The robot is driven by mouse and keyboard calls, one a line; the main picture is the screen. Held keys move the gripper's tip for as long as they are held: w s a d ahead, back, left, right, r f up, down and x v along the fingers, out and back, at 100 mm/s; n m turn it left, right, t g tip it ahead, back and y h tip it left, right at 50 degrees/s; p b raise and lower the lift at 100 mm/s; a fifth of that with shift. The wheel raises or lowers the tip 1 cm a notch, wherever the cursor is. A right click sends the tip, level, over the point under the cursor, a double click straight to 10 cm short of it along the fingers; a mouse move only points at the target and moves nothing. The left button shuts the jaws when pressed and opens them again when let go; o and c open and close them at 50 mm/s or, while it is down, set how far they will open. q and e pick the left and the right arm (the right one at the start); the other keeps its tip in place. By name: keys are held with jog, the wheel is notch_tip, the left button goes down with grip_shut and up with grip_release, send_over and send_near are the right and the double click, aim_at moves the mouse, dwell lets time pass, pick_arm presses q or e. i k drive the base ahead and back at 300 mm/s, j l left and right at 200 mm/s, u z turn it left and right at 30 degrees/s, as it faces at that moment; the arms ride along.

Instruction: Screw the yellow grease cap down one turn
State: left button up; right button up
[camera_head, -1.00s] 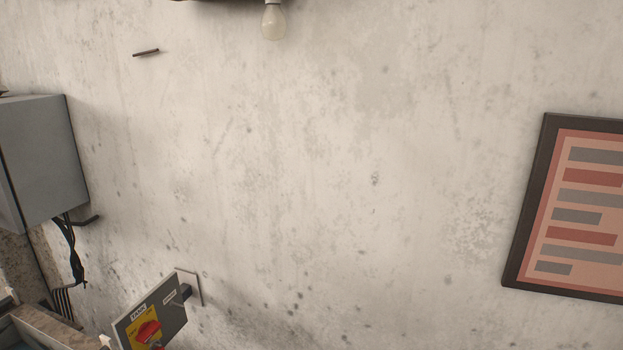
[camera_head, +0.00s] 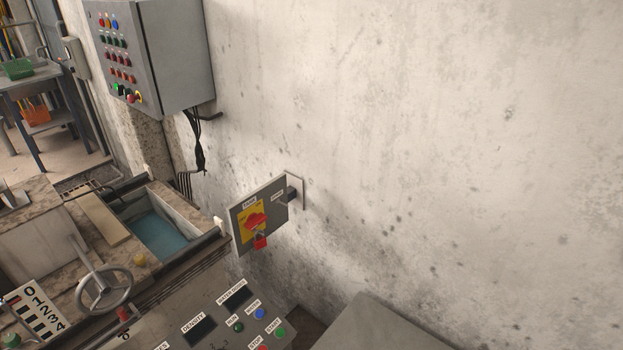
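A small yellow knob-like thing (camera_head: 138,259) shows at the lower left, just behind the grey handwheel (camera_head: 104,291). It is too small to tell whether it is the grease cap. Neither of my grippers is in view.
A tank with blue-green water (camera_head: 159,236) lies at the left, behind a dark rail. A lockout box with a red switch on a yellow plate (camera_head: 256,219) is on the wall. A control panel with labelled buttons (camera_head: 235,318) is at the bottom. A grey cabinet with lamps (camera_head: 178,55) hangs upper left.

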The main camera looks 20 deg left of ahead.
aim_at(139, 260)
jog(key=u, duration=2.35)
